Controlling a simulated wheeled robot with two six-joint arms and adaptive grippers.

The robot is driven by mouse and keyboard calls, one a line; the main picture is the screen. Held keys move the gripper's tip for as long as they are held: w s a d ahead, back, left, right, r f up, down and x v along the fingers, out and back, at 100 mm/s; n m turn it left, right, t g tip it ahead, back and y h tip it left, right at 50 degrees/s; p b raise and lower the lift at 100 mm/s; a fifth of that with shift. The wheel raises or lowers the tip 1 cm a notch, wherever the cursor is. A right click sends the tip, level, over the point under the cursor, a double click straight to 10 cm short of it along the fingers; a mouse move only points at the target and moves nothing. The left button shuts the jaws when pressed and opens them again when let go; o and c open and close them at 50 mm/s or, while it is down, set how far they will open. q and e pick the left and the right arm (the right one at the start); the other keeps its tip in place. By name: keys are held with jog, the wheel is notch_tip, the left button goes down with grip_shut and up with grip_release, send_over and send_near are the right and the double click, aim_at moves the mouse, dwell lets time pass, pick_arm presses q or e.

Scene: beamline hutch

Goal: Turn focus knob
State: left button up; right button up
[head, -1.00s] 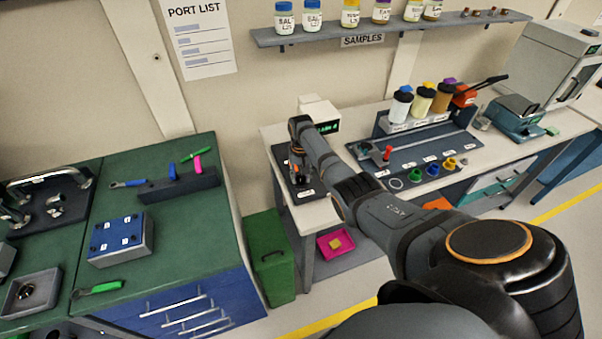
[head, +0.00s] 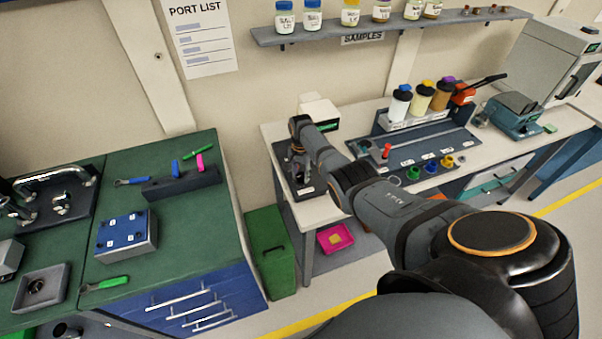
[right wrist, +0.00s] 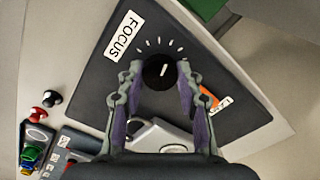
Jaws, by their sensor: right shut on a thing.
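The focus knob (right wrist: 158,73) is a round black knob with a white pointer line, on a dark panel with white tick marks beside a FOCUS label (right wrist: 124,36). In the right wrist view the pointer is aimed towards the ticks, slightly right of straight up. My right gripper (right wrist: 160,70) has one fingertip at each side of the knob and is shut on it. In the head view my right gripper (head: 298,163) is small, over the dark panel at the left end of the bench. The knob is hidden there. My left gripper is out of view.
A white box with a green display (head: 321,115) stands behind the panel. Sample bottles (head: 422,97) and coloured rings (head: 430,168) are further right on the bench (head: 320,212). A green-topped cabinet (head: 190,225) stands left. A pink tray (head: 335,238) is below.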

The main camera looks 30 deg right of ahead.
aim_at(301, 175)
dwell(0.3)
jog(key=o, duration=1.1)
jog(key=shift+o, duration=0.2)
notch_tip(301, 175, up, 12)
